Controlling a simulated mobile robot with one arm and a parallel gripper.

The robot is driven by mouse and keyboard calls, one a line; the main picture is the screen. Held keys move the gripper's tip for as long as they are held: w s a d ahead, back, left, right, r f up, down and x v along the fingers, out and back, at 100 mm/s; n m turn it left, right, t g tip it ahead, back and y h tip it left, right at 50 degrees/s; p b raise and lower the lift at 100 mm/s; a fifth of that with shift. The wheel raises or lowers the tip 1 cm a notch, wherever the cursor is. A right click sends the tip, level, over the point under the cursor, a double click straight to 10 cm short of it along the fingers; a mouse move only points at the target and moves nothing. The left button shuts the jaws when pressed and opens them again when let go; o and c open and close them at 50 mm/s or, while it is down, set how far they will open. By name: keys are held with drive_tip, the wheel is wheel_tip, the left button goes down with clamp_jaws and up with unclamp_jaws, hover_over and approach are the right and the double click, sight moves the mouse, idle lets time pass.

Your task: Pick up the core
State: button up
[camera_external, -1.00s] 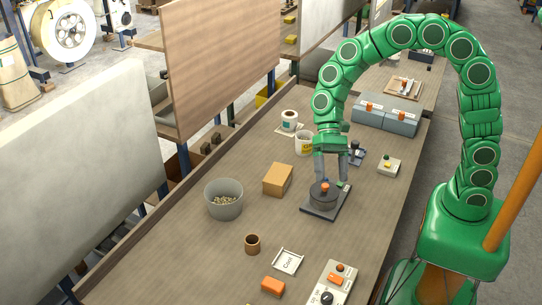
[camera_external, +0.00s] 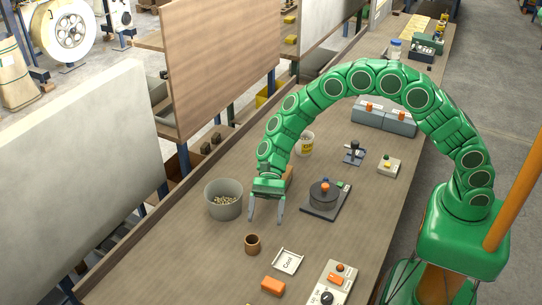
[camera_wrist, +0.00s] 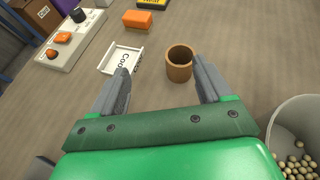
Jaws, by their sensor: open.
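The core is a short brown hollow cylinder (camera_external: 252,245) standing upright on the bench near the front. In the wrist view the core (camera_wrist: 180,64) stands ahead of the fingertips, nearer the right finger. My gripper (camera_external: 266,222) is open and empty, with its fingers pointing down above the bench, just behind the core. In the wrist view both fingers of my gripper (camera_wrist: 163,82) are spread, with bare bench between them. The core appears apart from both fingers.
A grey bucket of small pellets (camera_external: 223,200) stands left of my gripper. A dark device with an orange knob (camera_external: 323,195) is to the right.

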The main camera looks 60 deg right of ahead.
sight(251, 250)
drive_tip(key=shift+m+y, duration=0.3)
drive_tip(key=shift+m, duration=0.5)
drive_tip(key=w+a+f, duration=0.2)
drive_tip(key=f, duration=0.1)
drive_tip(key=shift+w+a+f, duration=0.1)
drive_tip(key=shift+w+f, duration=0.1)
drive_tip(key=shift+x, duration=3.8)
drive_tip(key=c, duration=1)
